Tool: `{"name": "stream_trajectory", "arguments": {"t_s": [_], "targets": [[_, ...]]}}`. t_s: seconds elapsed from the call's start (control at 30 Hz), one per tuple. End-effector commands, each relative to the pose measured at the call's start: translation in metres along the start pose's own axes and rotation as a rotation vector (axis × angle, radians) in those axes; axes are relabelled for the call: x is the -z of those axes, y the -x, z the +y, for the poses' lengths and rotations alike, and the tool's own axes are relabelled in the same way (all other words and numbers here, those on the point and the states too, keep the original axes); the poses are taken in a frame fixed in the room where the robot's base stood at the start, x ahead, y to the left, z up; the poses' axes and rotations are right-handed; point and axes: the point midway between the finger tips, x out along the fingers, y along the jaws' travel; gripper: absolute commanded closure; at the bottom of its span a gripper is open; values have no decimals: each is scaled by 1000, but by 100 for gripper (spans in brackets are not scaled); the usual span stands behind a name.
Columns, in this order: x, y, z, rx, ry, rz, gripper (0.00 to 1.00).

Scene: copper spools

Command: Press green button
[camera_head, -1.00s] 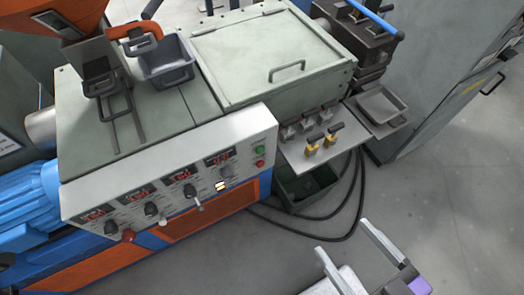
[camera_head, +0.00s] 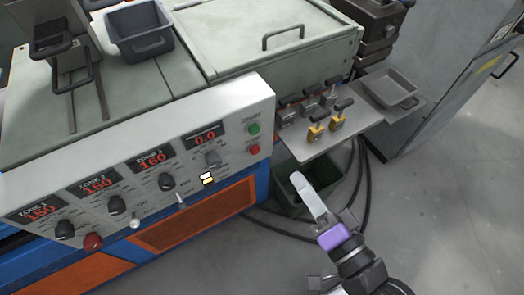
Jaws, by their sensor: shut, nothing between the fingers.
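The green button (camera_head: 254,128) is a small round button at the right end of the white control panel (camera_head: 90,179), just above a red button (camera_head: 254,149). My gripper (camera_head: 298,177) is at the lower right of the head view, in front of the machine. Its fingers are together and empty, pointing up and left. The fingertips are to the right of and below the green button in the picture, apart from the panel. Nothing hides the green button.
A grey shelf (camera_head: 299,149) with yellow and grey handled pieces juts out right of the panel, close above my gripper. A dark green bin (camera_head: 314,171) is on the floor under it. Knobs and a large red knob (camera_head: 93,241) stick out from the panel. Open floor lies right.

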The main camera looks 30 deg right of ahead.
Motion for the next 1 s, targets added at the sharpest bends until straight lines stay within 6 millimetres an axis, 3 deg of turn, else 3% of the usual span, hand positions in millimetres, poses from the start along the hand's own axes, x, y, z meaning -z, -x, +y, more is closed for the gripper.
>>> {"name": "stream_trajectory", "arguments": {"t_s": [0.1,0.3,0.8,1.0], "targets": [[-7,-11,6,0,-231,-11,100],[-14,-11,12,-27,-466,-30,100],[-14,-11,13,-30,-517,-31,100],[-14,-25,12,-27,-515,-30,100]]}}
